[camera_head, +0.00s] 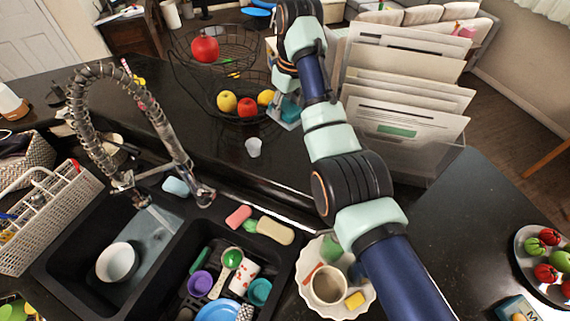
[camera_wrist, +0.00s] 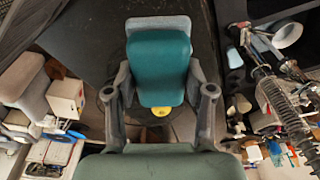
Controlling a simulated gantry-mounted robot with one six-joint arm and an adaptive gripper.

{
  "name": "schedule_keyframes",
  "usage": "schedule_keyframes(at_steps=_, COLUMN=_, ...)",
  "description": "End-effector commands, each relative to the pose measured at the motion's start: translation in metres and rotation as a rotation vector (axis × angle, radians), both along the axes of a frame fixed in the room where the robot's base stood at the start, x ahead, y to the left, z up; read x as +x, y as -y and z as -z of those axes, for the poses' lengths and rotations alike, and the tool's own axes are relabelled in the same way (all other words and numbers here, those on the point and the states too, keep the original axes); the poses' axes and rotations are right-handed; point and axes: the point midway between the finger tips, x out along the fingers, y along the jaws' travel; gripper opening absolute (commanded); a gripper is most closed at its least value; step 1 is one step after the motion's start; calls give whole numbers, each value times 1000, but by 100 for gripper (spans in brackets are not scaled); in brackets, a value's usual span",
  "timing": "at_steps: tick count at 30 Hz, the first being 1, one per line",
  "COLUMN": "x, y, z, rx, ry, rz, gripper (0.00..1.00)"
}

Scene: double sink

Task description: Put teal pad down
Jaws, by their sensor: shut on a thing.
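The teal pad (camera_wrist: 160,68) is held between the two fingers of my gripper (camera_wrist: 162,88) in the wrist view, with a grey layer showing behind its top edge. In the head view the teal pad (camera_head: 291,107) shows at the far end of my arm, just right of the fruit basket and above the dark counter. My gripper (camera_head: 287,112) is partly hidden there by its small size and the arm. I cannot tell whether the pad touches the counter.
A wire fruit basket (camera_head: 213,83) stands left of the gripper. A file rack with papers (camera_head: 410,90) stands right. The sink (camera_head: 125,250), faucet (camera_head: 150,110) and a dish plate (camera_head: 309,285) are nearer.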

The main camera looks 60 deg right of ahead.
Motion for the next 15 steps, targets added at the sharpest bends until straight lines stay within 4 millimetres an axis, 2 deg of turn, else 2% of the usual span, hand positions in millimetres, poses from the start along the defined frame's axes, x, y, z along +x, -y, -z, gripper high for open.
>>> schedule_keyframes(at_steps=2, x=0, y=0, z=4, rx=2, ry=-1, rz=0, gripper=20)
schedule_keyframes(at_steps=5, x=0, y=-1, z=24, rx=3, ry=-3, rz=0, gripper=20)
schedule_keyframes(at_steps=15, x=0, y=-2, z=129, rx=4, ry=-4, rz=-1, gripper=20)
